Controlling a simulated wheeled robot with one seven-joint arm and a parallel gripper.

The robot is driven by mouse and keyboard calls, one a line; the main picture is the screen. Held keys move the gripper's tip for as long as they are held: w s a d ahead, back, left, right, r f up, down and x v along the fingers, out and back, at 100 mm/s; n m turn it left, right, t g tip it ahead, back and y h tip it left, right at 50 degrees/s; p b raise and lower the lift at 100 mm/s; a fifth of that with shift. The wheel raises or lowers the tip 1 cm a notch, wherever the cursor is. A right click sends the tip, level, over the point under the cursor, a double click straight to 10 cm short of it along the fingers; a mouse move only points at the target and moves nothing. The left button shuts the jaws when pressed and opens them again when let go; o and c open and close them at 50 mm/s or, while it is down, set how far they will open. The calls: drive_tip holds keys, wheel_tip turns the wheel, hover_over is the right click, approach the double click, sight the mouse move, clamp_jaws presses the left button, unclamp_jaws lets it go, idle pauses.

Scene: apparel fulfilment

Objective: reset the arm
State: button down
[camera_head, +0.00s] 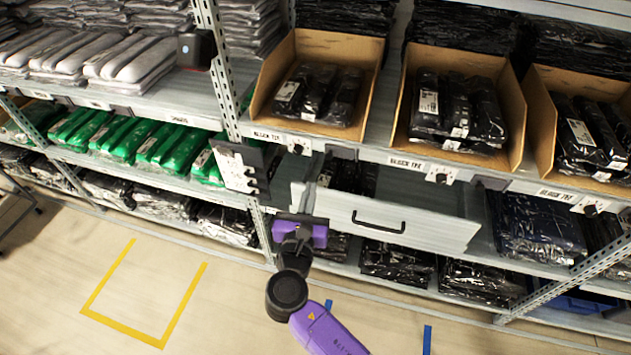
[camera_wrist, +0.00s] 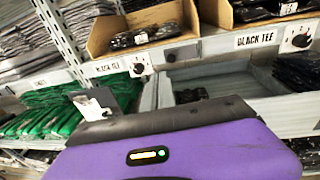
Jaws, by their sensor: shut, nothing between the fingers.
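My arm, purple and black, rises from the bottom centre of the head view. My gripper (camera_head: 300,228) is at its end, in front of the shelf rack and just left of a pulled-out drawer (camera_head: 430,228). The gripper is shut and empty; its fingertips are hard to make out. The drawer has a pale front and a black handle (camera_head: 378,224), and black packets lie inside it. The gripper appears apart from the handle. In the wrist view a purple and black body with a small lit indicator fills the lower middle, and the fingers do not show.
Cardboard bins (camera_head: 318,82) of black packets stand on the shelf above the drawer. Green packets (camera_head: 120,138) lie on the left shelf. A white plate with dark hooks (camera_head: 236,168) sits by the rack post. Open floor with yellow tape (camera_head: 98,288) is at lower left.

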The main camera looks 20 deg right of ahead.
drive_tip(key=shift+a+v, duration=0.2)
drive_tip(key=shift+v, duration=0.85)
drive_tip(key=shift+a+v, duration=0.15)
drive_tip(key=shift+v, duration=0.85)
drive_tip(key=shift+w, duration=0.2)
drive_tip(key=w+a+m+y, duration=0.2)
drive_tip(key=a+m+y, duration=0.1)
drive_tip(key=a+m, duration=0.1)
drive_tip(key=s+a+f+m+y, duration=0.2)
drive_tip(key=s+f+m+y, duration=0.1)
drive_tip(key=s+m+y, duration=0.55)
drive_tip(key=s+d+r+m+h, duration=0.1)
drive_tip(key=s+d+m, duration=0.3)
drive_tip(key=s, duration=0.6)
drive_tip(key=s+d+r+m+h, duration=0.1)
drive_tip(key=s+d+r+m, duration=0.3)
drive_tip(key=s+m, duration=0.3)
drive_tip(key=s+d+r+m+h, duration=0.1)
drive_tip(key=s+d+r+m, duration=0.2)
drive_tip(key=s, duration=1.1)
drive_tip(key=d+m, duration=0.2)
drive_tip(key=m, duration=0.1)
drive_tip(key=shift+s+r+m+b, duration=0.2)
drive_tip(key=shift+s+m+b, duration=0.15)
drive_tip(key=shift+s+b, duration=0.05)
